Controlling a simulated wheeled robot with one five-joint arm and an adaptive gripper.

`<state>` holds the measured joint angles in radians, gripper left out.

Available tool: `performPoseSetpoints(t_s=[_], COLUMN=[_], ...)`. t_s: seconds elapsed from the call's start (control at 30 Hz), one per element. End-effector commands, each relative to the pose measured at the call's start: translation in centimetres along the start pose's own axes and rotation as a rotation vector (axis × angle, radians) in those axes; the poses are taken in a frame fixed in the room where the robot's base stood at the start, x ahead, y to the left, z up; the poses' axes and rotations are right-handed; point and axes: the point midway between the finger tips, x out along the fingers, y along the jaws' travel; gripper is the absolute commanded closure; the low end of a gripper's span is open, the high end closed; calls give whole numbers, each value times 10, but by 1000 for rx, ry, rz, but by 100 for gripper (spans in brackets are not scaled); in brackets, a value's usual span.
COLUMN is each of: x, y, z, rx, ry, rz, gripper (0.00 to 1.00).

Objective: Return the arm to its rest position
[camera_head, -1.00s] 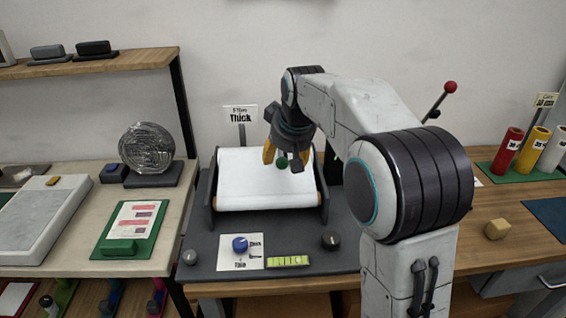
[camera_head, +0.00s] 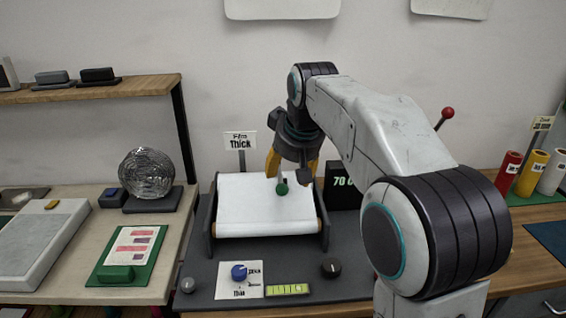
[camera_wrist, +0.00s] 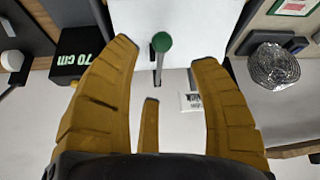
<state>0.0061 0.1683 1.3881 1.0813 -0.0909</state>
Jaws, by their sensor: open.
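My gripper (camera_head: 291,172) hangs over the white film roll (camera_head: 262,215) in its dark cradle, pointing down. In the wrist view my gripper (camera_wrist: 168,75) shows its yellow fingers spread wide with nothing held between them. A green-topped knob (camera_head: 282,188) on a thin stem stands just below the fingers, in front of the white film. The green knob (camera_wrist: 162,42) also shows in the wrist view, beyond and between the fingertips, apart from them. My arm reaches up from the right and bends down at the wrist.
A black "70 cm" display (camera_head: 343,184) stands right behind the roll, beside my gripper. A "Thick" sign (camera_head: 240,141) is behind it. A wire-like ball (camera_head: 147,173) is at left; a red-tipped lever (camera_head: 447,113) is at right.

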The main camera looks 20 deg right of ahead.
Motion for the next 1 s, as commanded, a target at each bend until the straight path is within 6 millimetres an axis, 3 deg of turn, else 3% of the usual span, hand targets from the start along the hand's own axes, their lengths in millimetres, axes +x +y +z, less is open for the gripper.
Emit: performPoseSetpoints(t_s=[0.1,0.17,0.3,0.43,0.57,0.8,0.9,1.0], x=[2,13,47,60,55,28,16,7], y=[0,0,-5,-10,-16,-26,-29,-30], z=[-6,5,51,110,170,282,314,330], rx=[29,38,56,71,80,83,83,82], ry=[30,2,-114,-217,-290,-369,-368,-338], rz=[2,0,-7,-12,-15,-18,-18,-17], gripper=[44,44,44,44,44,44,44,44])
